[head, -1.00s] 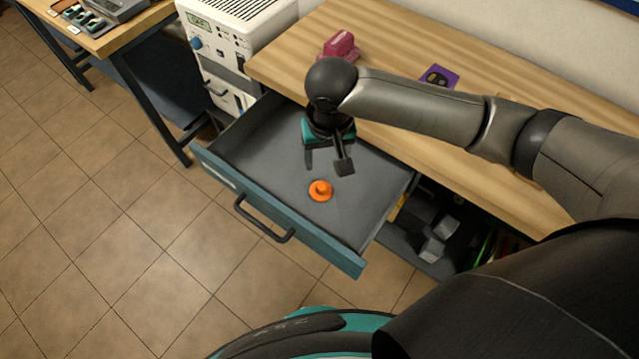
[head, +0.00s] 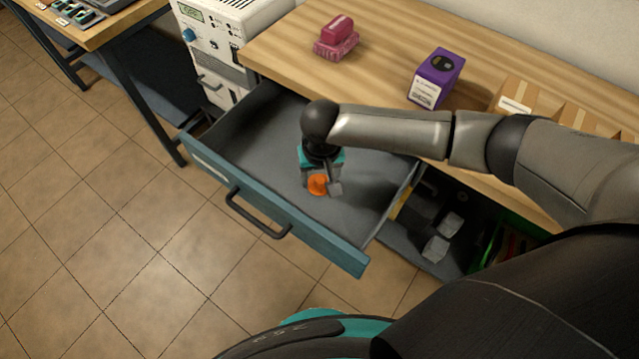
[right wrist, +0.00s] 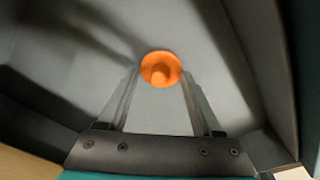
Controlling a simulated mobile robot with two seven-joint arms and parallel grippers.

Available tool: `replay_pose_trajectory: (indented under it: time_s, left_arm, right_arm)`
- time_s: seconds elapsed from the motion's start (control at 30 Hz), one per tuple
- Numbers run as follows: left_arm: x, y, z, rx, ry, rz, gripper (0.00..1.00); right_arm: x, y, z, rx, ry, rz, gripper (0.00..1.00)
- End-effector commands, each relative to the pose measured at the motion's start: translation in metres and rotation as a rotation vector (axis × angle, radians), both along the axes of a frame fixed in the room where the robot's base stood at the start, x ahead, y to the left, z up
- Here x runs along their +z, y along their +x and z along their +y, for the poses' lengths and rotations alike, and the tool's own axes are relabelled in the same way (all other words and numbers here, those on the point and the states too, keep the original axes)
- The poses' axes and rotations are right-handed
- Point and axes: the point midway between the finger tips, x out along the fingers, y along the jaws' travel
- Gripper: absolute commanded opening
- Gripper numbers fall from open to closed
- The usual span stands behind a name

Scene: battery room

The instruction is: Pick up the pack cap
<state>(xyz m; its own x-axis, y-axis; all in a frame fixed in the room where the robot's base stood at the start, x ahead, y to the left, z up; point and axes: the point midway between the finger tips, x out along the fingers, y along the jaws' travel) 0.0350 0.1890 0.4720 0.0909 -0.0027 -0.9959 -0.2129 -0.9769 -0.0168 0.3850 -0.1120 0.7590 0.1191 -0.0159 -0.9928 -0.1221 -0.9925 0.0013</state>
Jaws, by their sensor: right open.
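The pack cap (head: 317,185) is a small orange disc with a raised knob. It lies on the floor of the open drawer (head: 357,253). My right gripper (head: 321,187) is inside the drawer, above the cap, and hides part of it in the head view. In the right wrist view the cap (right wrist: 160,70) shows near the fingertips, between the lines of the two fingers (right wrist: 158,88). The fingers are apart and the gripper is open. I cannot tell from these views how high the tips are above the drawer floor. My left gripper is not in view.
The drawer's walls surround the gripper. The wooden bench top (head: 385,62) above it holds a pink object (head: 337,38), a purple box (head: 436,78) and cardboard boxes (head: 520,97). A white instrument (head: 225,32) stands left of the bench. The drawer floor around the cap is clear.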

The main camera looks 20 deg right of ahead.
Motion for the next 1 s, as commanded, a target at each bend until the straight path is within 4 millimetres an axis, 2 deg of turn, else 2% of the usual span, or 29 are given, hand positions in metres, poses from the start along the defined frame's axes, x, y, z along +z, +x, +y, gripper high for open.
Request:
replay_pose_trajectory:
  time_s: [0.2,0.8,1.0]
  left_arm:
    - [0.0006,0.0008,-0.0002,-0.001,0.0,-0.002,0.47]
    - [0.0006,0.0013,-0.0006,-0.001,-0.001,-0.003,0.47]
    - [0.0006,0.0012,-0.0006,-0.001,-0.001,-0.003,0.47]
  right_arm:
    - [0.0006,0.0005,0.0004,0.0,0.001,-0.001,0.66]
    - [0.0005,0.0003,0.0002,0.0,0.001,0.0,0.0]
    - [0.0005,0.0002,0.0001,0.0,0.001,0.0,0.0]
